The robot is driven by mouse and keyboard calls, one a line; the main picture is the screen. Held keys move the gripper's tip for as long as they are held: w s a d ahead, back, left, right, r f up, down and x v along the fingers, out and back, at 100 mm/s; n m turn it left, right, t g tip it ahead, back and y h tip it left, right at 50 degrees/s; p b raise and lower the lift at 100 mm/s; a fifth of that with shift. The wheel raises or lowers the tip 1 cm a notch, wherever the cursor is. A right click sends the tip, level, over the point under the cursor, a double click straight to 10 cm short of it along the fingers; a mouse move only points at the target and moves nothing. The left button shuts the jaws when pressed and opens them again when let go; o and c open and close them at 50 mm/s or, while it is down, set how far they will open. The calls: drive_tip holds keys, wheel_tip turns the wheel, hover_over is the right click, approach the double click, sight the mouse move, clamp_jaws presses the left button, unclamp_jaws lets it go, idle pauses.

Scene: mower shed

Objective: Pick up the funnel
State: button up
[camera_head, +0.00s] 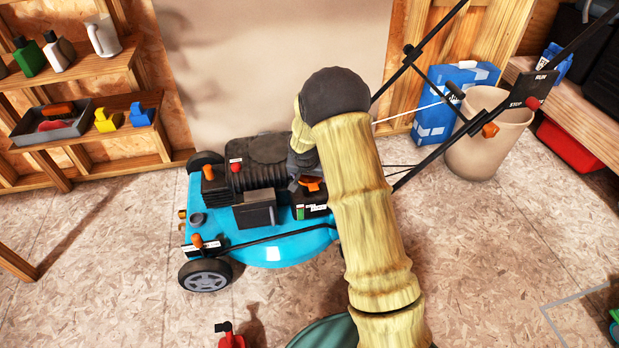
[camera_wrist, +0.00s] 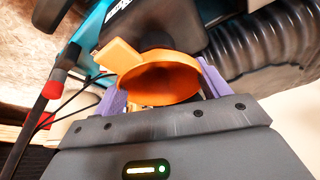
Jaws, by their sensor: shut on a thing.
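The orange funnel (camera_wrist: 160,82) shows in the wrist view, with its wide round mouth and a flat tab at its upper left. My gripper (camera_wrist: 162,92) has its two purple fingers on either side of the funnel and is shut on it. In the head view, a small orange part of the funnel (camera_head: 311,184) shows beside my arm, over the turquoise mower (camera_head: 275,250). My arm hides most of the gripper there. I cannot tell whether the funnel touches the mower.
The mower's black handle bars (camera_head: 420,165) slant up to the right behind my arm. A beige bin (camera_head: 488,140) and a blue box (camera_head: 440,108) stand behind them. Shelves (camera_head: 90,120) with bottles and a grey tray are at left. A red object (camera_head: 231,340) stands on the floor in front.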

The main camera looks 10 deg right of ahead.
wheel_tip(320, 180, up, 10)
drive_tip(key=p, duration=0.5)
drive_tip(key=shift+r+p, duration=0.1)
drive_tip(key=shift+p, duration=0.2)
wheel_tip(320, 180, up, 6)
drive_tip(key=p, duration=0.5)
drive_tip(key=shift+r, duration=0.15)
idle(0.7)
drive_tip(key=shift+r+p, duration=0.1)
drive_tip(key=shift+p, duration=0.2)
drive_tip(key=s+r+n+p, duration=0.1)
drive_tip(key=s+r+p, duration=0.4)
drive_tip(key=r+p, duration=0.5)
drive_tip(key=s+r+n+y+p, duration=0.1)
drive_tip(key=s+r+p, duration=0.3)
drive_tip(key=r+p, duration=0.6)
drive_tip(key=s+r+n+p, duration=0.2)
drive_tip(key=s+r+p, duration=0.3)
drive_tip(key=p, duration=1.6)
wheel_tip(320, 180, up, 5)
drive_tip(key=shift+s+r+y, duration=0.1)
drive_tip(key=shift+s+y, duration=0.25)
drive_tip(key=shift+y, duration=0.05)
